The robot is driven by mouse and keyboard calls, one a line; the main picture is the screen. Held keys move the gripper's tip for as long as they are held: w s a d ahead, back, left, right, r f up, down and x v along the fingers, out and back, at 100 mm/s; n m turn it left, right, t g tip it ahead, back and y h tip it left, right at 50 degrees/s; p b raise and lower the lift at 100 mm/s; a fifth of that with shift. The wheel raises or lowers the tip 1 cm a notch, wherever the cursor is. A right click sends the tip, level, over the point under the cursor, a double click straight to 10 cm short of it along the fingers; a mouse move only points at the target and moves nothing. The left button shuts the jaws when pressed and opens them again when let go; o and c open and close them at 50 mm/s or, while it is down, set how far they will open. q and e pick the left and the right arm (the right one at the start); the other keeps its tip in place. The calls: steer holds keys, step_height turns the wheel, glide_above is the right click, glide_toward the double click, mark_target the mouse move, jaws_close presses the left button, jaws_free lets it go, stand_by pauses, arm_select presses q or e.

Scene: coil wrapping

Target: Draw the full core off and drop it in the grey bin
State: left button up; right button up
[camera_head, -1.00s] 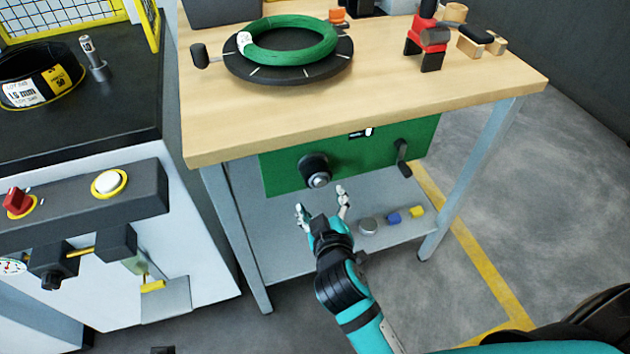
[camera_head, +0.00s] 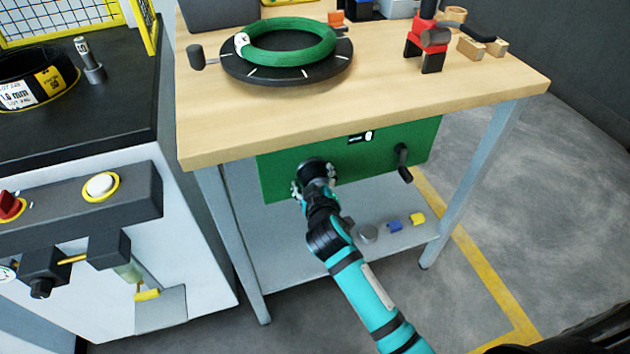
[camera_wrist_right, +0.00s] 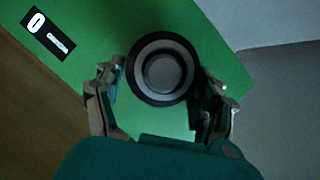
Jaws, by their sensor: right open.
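A round dark core (camera_head: 314,165) sticks out from the front of the green panel (camera_head: 380,160) under the wooden bench top. In the right wrist view it shows end-on as a black ring (camera_wrist_right: 138,84) around a lighter ring and a grey round centre (camera_wrist_right: 164,72). My right gripper (camera_head: 313,178) is at the core, with its fingers open on either side of it. In the right wrist view the open gripper (camera_wrist_right: 160,84) straddles the core; whether the fingers touch it is unclear. My left gripper is out of view. I cannot make out a grey bin.
A green coil (camera_head: 290,42) lies on a black turntable (camera_head: 255,72) on the bench top (camera_head: 400,85). A black crank (camera_head: 402,165) sits right of the core on the panel. Small items, including a blue one (camera_head: 395,220), stand on the lower shelf (camera_head: 290,255).

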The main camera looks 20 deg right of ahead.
steer(key=c, duration=1.4)
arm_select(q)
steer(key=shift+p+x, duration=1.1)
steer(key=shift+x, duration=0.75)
arm_select(e)
steer(key=s, duration=0.8)
steer(key=shift+s+d, duration=0.15)
steer(key=shift+s, duration=0.2)
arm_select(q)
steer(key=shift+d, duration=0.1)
